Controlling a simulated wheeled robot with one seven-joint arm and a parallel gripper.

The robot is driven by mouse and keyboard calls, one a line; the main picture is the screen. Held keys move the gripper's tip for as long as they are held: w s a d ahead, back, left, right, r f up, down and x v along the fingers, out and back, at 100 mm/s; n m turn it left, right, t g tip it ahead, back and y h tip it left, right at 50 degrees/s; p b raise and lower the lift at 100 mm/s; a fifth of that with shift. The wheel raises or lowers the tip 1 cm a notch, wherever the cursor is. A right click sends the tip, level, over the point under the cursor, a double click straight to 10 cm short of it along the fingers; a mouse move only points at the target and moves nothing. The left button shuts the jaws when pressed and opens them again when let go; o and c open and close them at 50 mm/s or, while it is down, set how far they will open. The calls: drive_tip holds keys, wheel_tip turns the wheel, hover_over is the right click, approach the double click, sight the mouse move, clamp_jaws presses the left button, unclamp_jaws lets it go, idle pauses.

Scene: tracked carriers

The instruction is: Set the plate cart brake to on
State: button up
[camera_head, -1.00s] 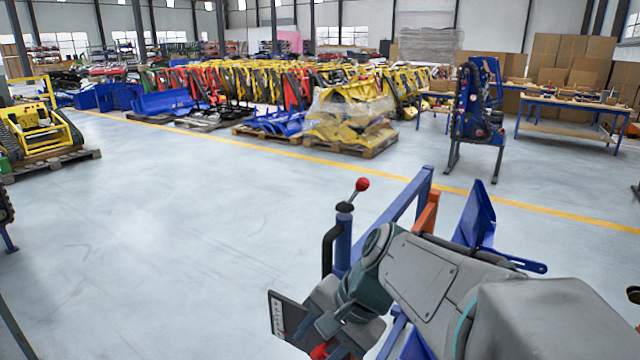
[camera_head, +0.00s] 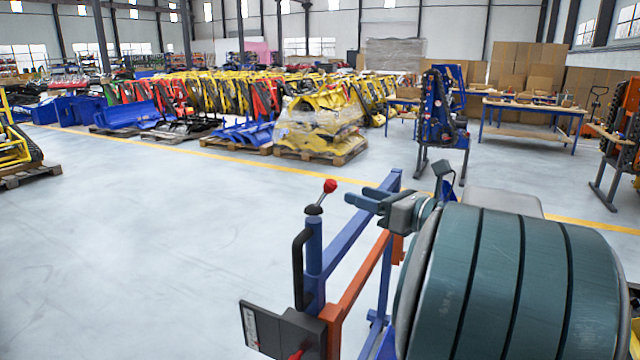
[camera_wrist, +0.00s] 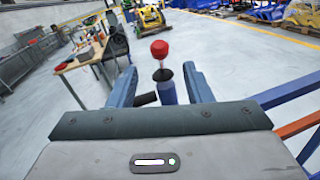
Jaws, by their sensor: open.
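The cart shows a blue upright post (camera_head: 314,250) with a black handle (camera_head: 299,270). A short lever with a red ball knob (camera_head: 330,186) leans to the right on top of the post. A second red piece (camera_head: 297,354) shows on the dark box below, cut by the picture's edge. My gripper (camera_head: 362,199) is open and empty, just right of the knob at about its height. In the wrist view the red knob (camera_wrist: 160,48) lies ahead between my two fingers, apart from both. Which red control is the brake cannot be told.
The cart's blue bar (camera_head: 350,225) and orange bar (camera_head: 355,286) run beside the post. A dark panel with a label (camera_head: 250,328) sticks out at lower left. A workbench (camera_wrist: 90,65) stands farther off in the wrist view.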

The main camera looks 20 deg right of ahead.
sight(324, 185)
drive_tip(key=p+x, duration=0.1)
drive_tip(key=x, duration=1)
drive_tip(key=shift+f, duration=0.1)
clamp_jaws()
drive_tip(key=shift+s+p, duration=0.1)
drive_tip(key=shift+p, duration=0.25)
